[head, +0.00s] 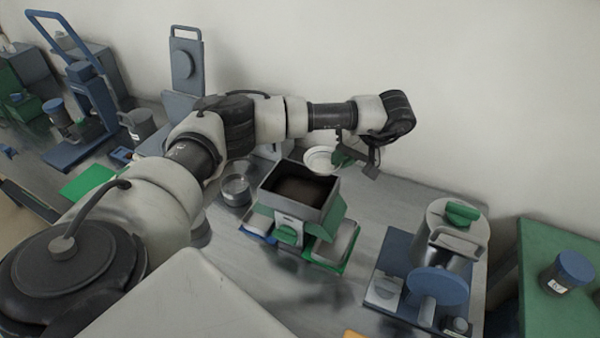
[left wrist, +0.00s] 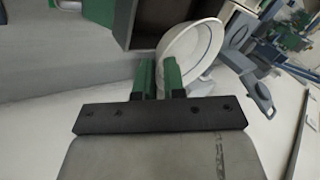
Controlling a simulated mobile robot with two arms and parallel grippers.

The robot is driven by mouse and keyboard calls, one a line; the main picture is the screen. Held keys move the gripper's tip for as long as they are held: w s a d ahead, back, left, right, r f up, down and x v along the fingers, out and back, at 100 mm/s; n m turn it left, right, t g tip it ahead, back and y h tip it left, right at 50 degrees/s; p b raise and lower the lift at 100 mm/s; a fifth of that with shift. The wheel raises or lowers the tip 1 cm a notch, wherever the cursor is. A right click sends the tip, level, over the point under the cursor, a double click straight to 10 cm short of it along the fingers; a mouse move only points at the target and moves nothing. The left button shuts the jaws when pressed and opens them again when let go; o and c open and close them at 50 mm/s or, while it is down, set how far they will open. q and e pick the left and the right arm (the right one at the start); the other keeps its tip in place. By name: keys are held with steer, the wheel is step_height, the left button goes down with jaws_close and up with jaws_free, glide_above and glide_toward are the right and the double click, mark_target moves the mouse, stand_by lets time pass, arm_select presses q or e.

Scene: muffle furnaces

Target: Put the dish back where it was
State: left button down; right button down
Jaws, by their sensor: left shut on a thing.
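The white round dish (head: 319,159) is in the head view, held in the air just behind the open-topped grey box. My left gripper (head: 342,157), with green fingers, is shut on the dish's rim. In the left wrist view the dish (left wrist: 203,48) shows large, with a thin line around its inside, and the gripper (left wrist: 158,76) grips its near edge. The inside of the dish looks empty. The head view does not show whether the dish touches anything below it. My right gripper is not in view.
The dark-lined grey box (head: 330,200) on a green base stands close in front of the dish. A clear glass dish (head: 236,190) stands to its left. A blue-based device (head: 400,270) with a metal drum is at the right. Bare metal bench lies between them.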

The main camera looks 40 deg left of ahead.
arm_select(q)
step_height(320, 180, up, 2)
steer(key=shift+p, duration=0.55)
